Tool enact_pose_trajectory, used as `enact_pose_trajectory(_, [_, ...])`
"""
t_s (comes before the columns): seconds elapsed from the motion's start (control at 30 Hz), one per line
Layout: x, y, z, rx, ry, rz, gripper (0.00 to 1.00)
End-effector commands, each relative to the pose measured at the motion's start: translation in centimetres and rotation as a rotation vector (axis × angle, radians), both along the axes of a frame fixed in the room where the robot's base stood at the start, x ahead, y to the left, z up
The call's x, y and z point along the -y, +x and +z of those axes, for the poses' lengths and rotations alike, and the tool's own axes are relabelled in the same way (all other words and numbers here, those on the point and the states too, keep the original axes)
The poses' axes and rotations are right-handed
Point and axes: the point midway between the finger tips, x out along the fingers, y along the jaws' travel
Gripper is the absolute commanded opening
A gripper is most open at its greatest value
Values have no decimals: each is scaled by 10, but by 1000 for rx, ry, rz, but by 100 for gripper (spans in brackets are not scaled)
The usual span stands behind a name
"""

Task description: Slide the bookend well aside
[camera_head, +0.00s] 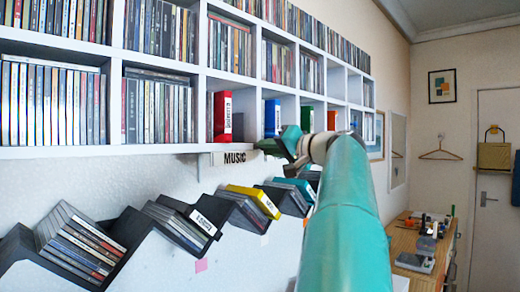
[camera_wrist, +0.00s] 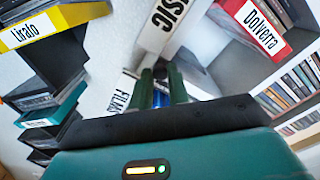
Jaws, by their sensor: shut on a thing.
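My gripper (camera_head: 264,146) is at the front edge of the white shelf, by the right end of the MUSIC strip (camera_head: 234,158). In the wrist view, its two dark green fingers (camera_wrist: 161,75) point at the lower end of the MUSIC strip (camera_wrist: 163,22). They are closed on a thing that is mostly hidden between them. I cannot clearly make out a bookend in either view. A red case (camera_head: 222,117) with a white label stands on the shelf to the left; it also shows at the right in the wrist view (camera_wrist: 240,10). A blue case (camera_head: 272,118) stands behind my gripper.
The white shelf unit (camera_head: 205,85) holds rows of discs. Below it, slanted dark racks hold discs, with a yellow case (camera_head: 253,199) at the middle. In the wrist view, a white FILM label (camera_wrist: 122,93) is close beside the fingers. A wooden table (camera_head: 412,262) is at the right.

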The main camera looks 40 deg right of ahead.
Motion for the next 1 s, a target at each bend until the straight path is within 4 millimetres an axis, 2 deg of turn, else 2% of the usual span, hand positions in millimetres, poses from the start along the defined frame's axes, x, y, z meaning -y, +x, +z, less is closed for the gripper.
enact_pose_trajectory(0.33, [3,0,0,0,-1,1,0])
enact_pose_trajectory(0.37, [3,0,0,-1,-1,2,21])
enact_pose_trajectory(0.47, [3,0,0,0,-1,1,39])
enact_pose_trajectory(0.77, [3,-1,0,0,-1,1,39])
enact_pose_trajectory(0.87, [3,-8,0,1,-1,-1,39])
enact_pose_trajectory(1.0, [4,-30,1,1,-1,-1,39])
